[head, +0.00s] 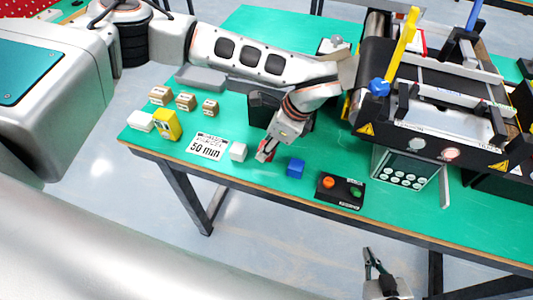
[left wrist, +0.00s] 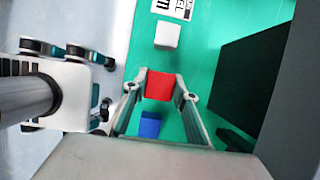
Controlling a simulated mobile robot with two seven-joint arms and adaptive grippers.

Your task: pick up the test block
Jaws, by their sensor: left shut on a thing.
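A red block (left wrist: 159,86) sits between the fingertips of my left gripper (left wrist: 161,82) in the left wrist view. In the head view the left gripper (head: 266,152) is low over the green table, and the red block is mostly hidden by the fingers. A white cube (head: 238,152) stands just left of it, and a blue cube (head: 295,168) just right. Both cubes also show in the left wrist view, white (left wrist: 167,35) and blue (left wrist: 150,126). No label shows which block is the test block. My right gripper (head: 373,258) is open and empty, in front of the table edge.
The green table (head: 300,200) holds a "50 mm" card (head: 208,146), a yellow block (head: 166,124), several small brown boxes (head: 186,101) and a black button box (head: 340,190). Mini conveyors (head: 435,100) stand at the right. The table's front edge is close to the cubes.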

